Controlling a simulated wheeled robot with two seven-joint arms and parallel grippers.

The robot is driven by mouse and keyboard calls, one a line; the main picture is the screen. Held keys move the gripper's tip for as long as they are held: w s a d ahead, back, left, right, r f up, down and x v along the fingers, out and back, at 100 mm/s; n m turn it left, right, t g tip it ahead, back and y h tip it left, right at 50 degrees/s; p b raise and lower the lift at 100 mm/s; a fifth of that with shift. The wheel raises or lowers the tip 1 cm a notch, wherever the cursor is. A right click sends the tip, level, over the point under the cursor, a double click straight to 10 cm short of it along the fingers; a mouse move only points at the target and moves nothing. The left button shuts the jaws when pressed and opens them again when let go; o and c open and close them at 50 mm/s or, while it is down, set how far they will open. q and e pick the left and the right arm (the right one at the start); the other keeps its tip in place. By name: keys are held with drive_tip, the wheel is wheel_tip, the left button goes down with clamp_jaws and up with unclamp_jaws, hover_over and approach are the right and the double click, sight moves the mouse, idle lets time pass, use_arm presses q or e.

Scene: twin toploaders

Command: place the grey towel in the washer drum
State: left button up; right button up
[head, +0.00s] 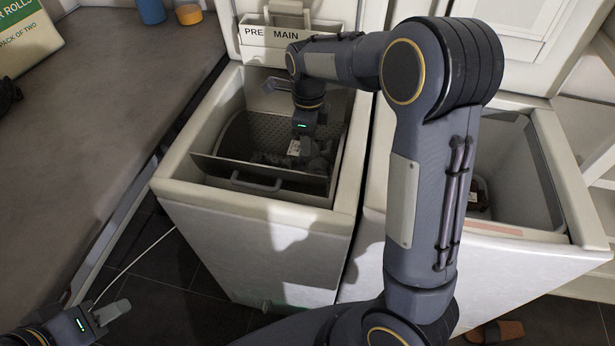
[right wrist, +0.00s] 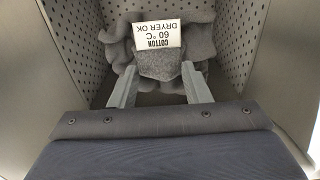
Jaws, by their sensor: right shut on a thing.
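The grey towel (head: 318,160) is bunched low inside the perforated washer drum (head: 240,135) of the left toploader (head: 255,215), whose lid is up. Its white label (head: 293,148) reads cotton, 60 °C, dryer OK in the right wrist view. There, my right gripper (right wrist: 160,90) has a fold of the towel (right wrist: 165,65) between its fingers, with more cloth against the perforated wall beyond. In the head view my right gripper (head: 302,138) reaches down into the drum; its fingertips are hard to make out. My left gripper (head: 103,312) is at the lower left, away from the towel.
The second toploader (head: 550,255) stands open on the right, partly behind my right arm. A drum flap with a handle (head: 257,184) lies at the front of the left opening. A grey counter (head: 90,110) runs along the left. Slippers (head: 500,332) lie on the floor.

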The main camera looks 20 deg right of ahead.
wheel_tip(320, 180, down, 14)
drive_tip(key=shift+r+b, duration=0.1)
drive_tip(key=shift+b, duration=1.1)
drive_tip(key=o, duration=1.4)
wheel_tip(320, 180, up, 12)
drive_tip(key=shift+r+p, duration=0.1)
drive_tip(key=shift+p, duration=1.1)
